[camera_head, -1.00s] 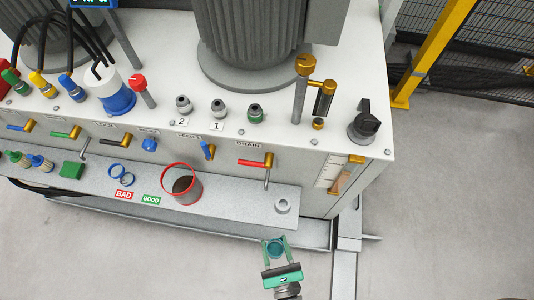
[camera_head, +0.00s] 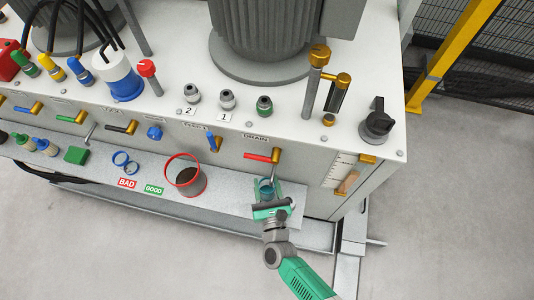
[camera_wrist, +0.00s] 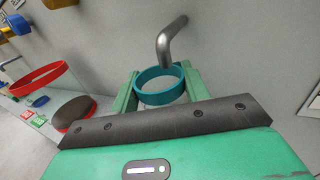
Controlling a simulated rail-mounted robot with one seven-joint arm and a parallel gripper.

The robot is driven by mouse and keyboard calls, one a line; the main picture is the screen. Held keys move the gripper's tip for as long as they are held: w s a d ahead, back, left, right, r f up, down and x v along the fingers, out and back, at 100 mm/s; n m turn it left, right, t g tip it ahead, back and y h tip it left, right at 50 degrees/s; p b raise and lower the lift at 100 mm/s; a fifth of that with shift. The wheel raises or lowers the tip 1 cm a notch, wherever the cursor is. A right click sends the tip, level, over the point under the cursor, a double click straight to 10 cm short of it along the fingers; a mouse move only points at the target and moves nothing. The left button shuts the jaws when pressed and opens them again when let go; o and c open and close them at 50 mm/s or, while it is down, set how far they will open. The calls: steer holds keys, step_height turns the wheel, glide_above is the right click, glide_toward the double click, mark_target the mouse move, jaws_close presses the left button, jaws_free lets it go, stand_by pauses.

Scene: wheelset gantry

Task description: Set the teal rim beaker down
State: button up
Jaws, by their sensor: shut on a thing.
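The teal rim beaker (camera_wrist: 160,86) is between the two green fingers of my gripper (camera_wrist: 158,90) in the wrist view, its open rim facing up. In the head view my gripper (camera_head: 267,190) is shut on the beaker (camera_head: 266,185) at the right part of the grey shelf, below the drain outlet. The bent drain spout (camera_head: 275,168) hangs close to the beaker; in the wrist view the spout (camera_wrist: 170,42) shows just behind and above the rim. Whether the beaker's base touches the shelf (camera_head: 225,197) is hidden by my gripper.
The red drain lever (camera_head: 258,157) is just above.

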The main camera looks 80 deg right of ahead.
mark_target(268, 197)
step_height(268, 197, down, 3)
steer(key=shift+d+f+b, duration=0.1)
steer(key=shift+b, duration=0.4)
steer(key=shift+f, duration=0.2)
steer(key=shift+a+r, duration=0.1)
steer(key=shift+a, duration=0.1)
steer(key=o, duration=1)
steer(key=shift+s+a+r, duration=0.15)
steer(key=shift+a, duration=0.05)
steer(key=p+v, duration=0.2)
steer(key=v, duration=0.9)
steer(key=shift+s+a, duration=0.1)
steer(key=shift+a, duration=0.15)
